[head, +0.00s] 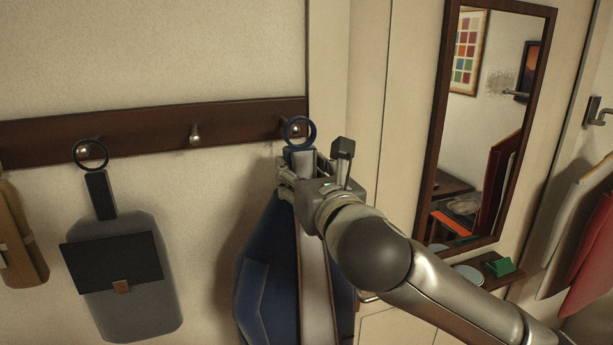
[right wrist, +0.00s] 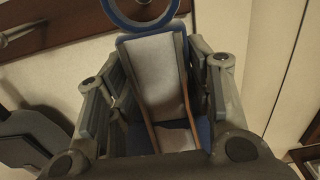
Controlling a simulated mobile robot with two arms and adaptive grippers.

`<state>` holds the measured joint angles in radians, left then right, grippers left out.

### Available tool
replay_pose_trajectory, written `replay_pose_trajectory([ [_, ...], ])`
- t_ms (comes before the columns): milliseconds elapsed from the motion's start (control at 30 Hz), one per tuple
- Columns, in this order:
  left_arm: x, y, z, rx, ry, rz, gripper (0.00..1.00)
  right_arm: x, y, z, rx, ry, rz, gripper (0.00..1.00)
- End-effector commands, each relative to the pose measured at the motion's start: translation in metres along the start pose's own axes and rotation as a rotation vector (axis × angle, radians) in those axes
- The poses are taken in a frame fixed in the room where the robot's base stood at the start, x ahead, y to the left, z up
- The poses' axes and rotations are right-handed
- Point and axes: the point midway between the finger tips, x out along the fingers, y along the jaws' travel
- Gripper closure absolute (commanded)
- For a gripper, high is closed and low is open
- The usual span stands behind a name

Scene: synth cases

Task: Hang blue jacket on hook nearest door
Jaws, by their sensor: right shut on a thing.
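The blue jacket (head: 262,275) hangs below my right gripper (head: 300,168), with a blue ring (head: 287,133) at its top. My right gripper is shut on the pale tab (head: 300,157) under the ring, and the tab also shows between the fingers in the right wrist view (right wrist: 157,75). My left gripper is not in view.
The middle hook (head: 195,135) is bare. A grey bag (head: 125,295) hangs by a black ring at the left hook, with a tan bag (head: 18,235) further left. At right are a mirror (head: 437,130), a small shelf (head: 492,284) and a door handle (head: 597,115).

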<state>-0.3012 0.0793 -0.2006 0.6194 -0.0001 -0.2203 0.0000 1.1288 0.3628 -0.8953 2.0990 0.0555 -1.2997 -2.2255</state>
Motion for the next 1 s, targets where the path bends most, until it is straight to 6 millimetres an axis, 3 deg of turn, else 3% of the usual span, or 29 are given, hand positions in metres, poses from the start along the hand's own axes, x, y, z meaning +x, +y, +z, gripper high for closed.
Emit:
replay_pose_trajectory([
  [700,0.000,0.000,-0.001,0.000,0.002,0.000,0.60,0.041,-0.001,-0.003,-0.001,-0.004,-0.001,0.85],
  [1000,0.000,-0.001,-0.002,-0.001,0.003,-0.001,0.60,0.050,0.000,-0.009,-0.001,-0.005,-0.001,0.85],
])
